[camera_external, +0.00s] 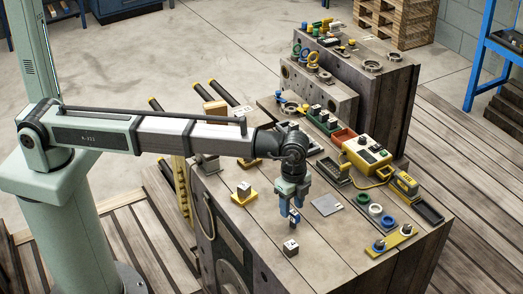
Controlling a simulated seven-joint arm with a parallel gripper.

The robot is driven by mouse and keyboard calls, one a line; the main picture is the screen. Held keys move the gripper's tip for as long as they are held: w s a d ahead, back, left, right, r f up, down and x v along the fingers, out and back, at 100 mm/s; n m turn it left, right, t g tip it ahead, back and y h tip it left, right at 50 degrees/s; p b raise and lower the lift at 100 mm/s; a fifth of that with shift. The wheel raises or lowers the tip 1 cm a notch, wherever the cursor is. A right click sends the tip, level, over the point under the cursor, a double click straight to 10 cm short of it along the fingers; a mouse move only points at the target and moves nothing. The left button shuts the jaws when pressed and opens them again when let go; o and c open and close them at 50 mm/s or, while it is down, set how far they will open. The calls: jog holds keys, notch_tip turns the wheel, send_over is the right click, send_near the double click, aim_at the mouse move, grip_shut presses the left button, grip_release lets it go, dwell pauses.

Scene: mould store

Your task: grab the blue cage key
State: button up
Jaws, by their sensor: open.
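My gripper (291,207) points down over the front part of the large mould block (330,262), with blue-grey fingers, and is open. A small blue piece with a pale face (294,216) shows at the fingertips. It may be the blue cage key, but it is too small to be sure. I cannot tell whether the fingers touch it. A small pale cube with a dark mark (291,248) sits on the block just in front of the gripper.
A yellow-based piece (244,193) stands left of my gripper and a grey plate (327,205) lies right. Coloured rings (375,210), a yellow control box (367,154) and a yellow strip with knobs (392,241) are farther right. A taller block (352,75) rises behind.

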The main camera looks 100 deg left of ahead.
aim_at(296, 216)
jog(key=shift+w+a+f, duration=0.1)
jog(key=shift+w+f, duration=0.05)
jog(key=shift+f, duration=1.35)
jog(key=shift+w+f, duration=0.15)
jog(key=shift+f, duration=1.3)
jog(key=shift+c, duration=0.5)
grip_shut()
